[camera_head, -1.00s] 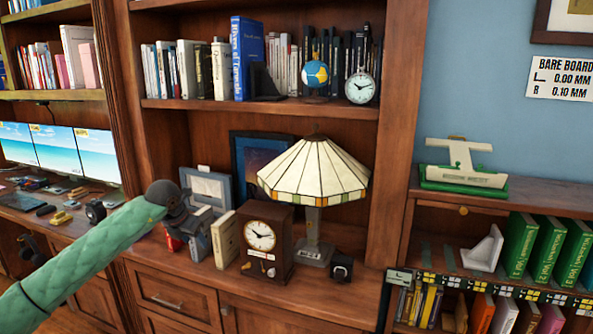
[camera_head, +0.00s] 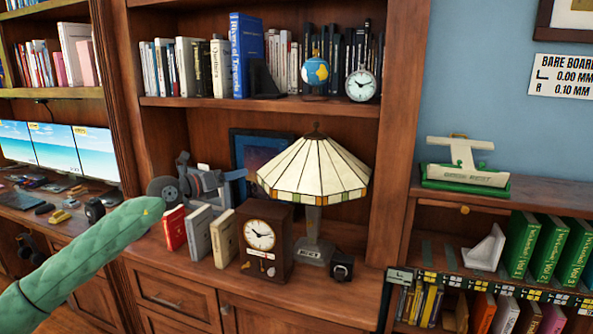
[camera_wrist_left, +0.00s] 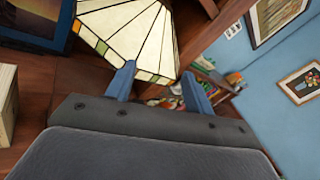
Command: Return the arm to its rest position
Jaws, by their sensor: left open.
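My left arm in its green sleeve (camera_head: 85,255) comes in from the lower left in the head view. Its grey left gripper (camera_head: 238,183) is open, above and behind a row of small books and left of the lamp (camera_head: 313,172). In the left wrist view the two blue-grey fingers (camera_wrist_left: 158,82) stand apart with nothing between them, and the lampshade (camera_wrist_left: 125,30) shows beyond. A red book (camera_head: 174,229), a grey-white book (camera_head: 199,234) and a cream book (camera_head: 223,240) stand upright on the counter below the gripper. My right gripper is not in view.
A brown clock (camera_head: 262,240) stands right of the books, with a small black device (camera_head: 341,267) beyond. A dark framed picture (camera_head: 250,150) is behind the gripper. The shelf above (camera_head: 210,103) holds books, a globe and a round clock. The bookcase upright (camera_head: 110,90) is at left.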

